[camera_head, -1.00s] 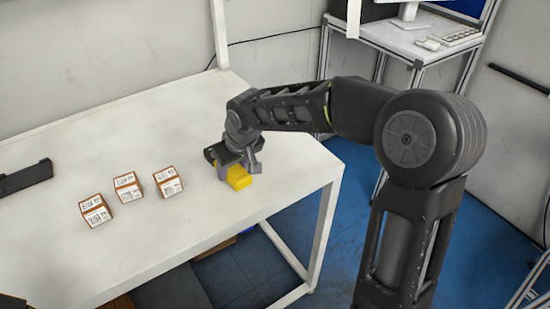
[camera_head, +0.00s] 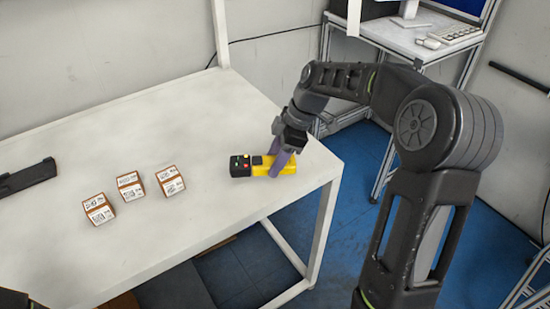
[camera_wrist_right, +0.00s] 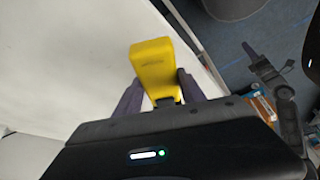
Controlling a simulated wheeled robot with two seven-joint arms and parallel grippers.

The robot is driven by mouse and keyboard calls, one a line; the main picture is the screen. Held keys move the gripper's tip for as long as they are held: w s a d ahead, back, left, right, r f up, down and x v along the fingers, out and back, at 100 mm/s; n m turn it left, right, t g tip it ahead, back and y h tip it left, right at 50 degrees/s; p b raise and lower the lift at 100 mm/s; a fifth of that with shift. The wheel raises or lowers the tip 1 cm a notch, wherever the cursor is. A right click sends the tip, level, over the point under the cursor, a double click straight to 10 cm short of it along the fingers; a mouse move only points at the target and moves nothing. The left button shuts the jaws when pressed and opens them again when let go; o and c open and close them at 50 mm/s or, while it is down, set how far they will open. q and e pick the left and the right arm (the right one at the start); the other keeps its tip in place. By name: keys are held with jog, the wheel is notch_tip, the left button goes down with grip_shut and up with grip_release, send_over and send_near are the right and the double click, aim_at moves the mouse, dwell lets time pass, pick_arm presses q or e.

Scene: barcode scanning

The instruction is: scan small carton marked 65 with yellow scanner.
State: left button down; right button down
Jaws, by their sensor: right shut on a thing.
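The yellow scanner (camera_head: 285,166) has a black head with small coloured buttons at its left end. My right gripper (camera_head: 280,164) is shut on its yellow body near the table's right edge. In the right wrist view the scanner (camera_wrist_right: 154,65) sits between the two purple-grey fingers of my right gripper (camera_wrist_right: 158,95). Three small brown-and-white cartons stand on the table: a left one (camera_head: 99,209), a middle one (camera_head: 130,186) and a right one (camera_head: 170,180). They are left of the scanner. Their numbers are too small to read. My left gripper is not clearly in view.
The white table (camera_head: 200,120) is clear between the cartons and the scanner. A black object (camera_head: 27,179) lies at the table's left. A side desk (camera_head: 425,42) with a keyboard stands at the back right.

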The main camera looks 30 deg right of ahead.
notch_tip(320, 180, up, 6)
jog(key=p, duration=0.2)
jog(key=shift+f+p, duration=0.1)
jog(key=shift+p, duration=0.3)
notch_tip(320, 180, up, 6)
jog(key=shift+b, duration=0.3)
